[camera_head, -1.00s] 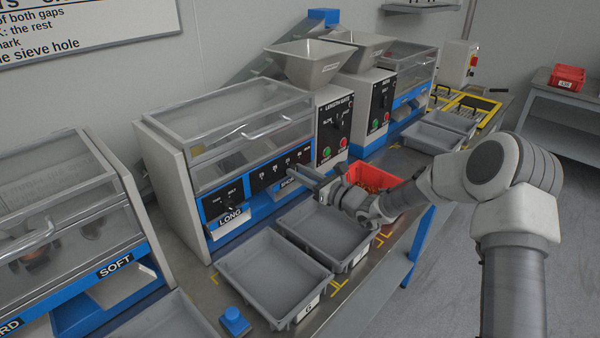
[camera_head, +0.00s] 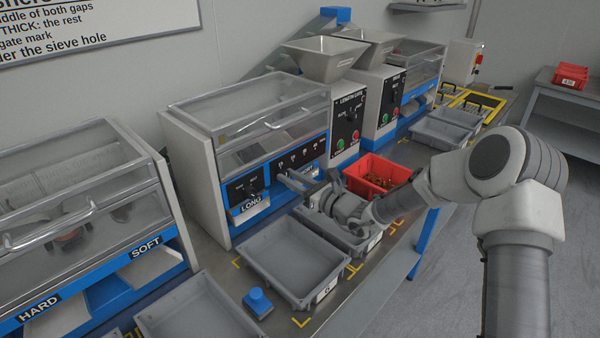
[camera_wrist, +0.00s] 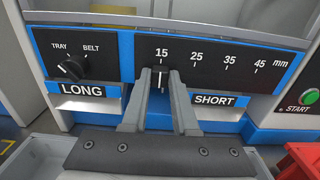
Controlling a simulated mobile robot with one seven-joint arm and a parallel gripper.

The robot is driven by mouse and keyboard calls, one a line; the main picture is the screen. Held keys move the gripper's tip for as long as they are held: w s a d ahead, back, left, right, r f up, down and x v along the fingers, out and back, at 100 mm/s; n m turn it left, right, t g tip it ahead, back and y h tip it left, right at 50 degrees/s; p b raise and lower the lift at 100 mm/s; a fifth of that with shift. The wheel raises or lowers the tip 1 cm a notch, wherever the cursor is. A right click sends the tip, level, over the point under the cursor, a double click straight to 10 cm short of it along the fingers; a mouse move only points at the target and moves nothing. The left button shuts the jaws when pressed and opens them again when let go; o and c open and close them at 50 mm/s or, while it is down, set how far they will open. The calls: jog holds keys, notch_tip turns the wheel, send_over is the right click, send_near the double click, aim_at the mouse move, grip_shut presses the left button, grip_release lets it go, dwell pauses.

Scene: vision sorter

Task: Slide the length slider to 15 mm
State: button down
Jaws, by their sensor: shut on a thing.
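The length scale panel (camera_wrist: 222,62) is black with a blue border and white marks 15, 25, 35 and 45 mm in the wrist view. The slider (camera_wrist: 161,82) shows as a small dark knob with a white line, directly below the 15 mark. My gripper (camera_wrist: 158,74) has its two grey fingers around the knob, one on each side, and is shut on it. The fingers partly hide the knob and its slot. In the head view, my gripper (camera_head: 283,176) reaches the left part of the panel, and the slider cannot be made out there.
A TRAY/BELT rotary knob (camera_wrist: 70,69) sits left of the scale. A green START button (camera_wrist: 309,97) is at right. Grey trays (camera_head: 293,258) and a red bin of parts (camera_head: 374,172) stand on the bench below my arm.

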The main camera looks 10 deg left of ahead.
jog(key=shift+s+a+f, duration=0.1)
jog(key=shift+s+a, duration=0.05)
jog(key=shift+s, duration=0.1)
jog(key=c, duration=0.7)
grip_release()
jog(key=shift+s, duration=0.1)
jog(key=p+v, duration=0.2)
jog(key=v, duration=1.5)
jog(key=shift+s+p, duration=0.1)
jog(key=shift+p, duration=0.2)
jog(key=shift+r, duration=0.2)
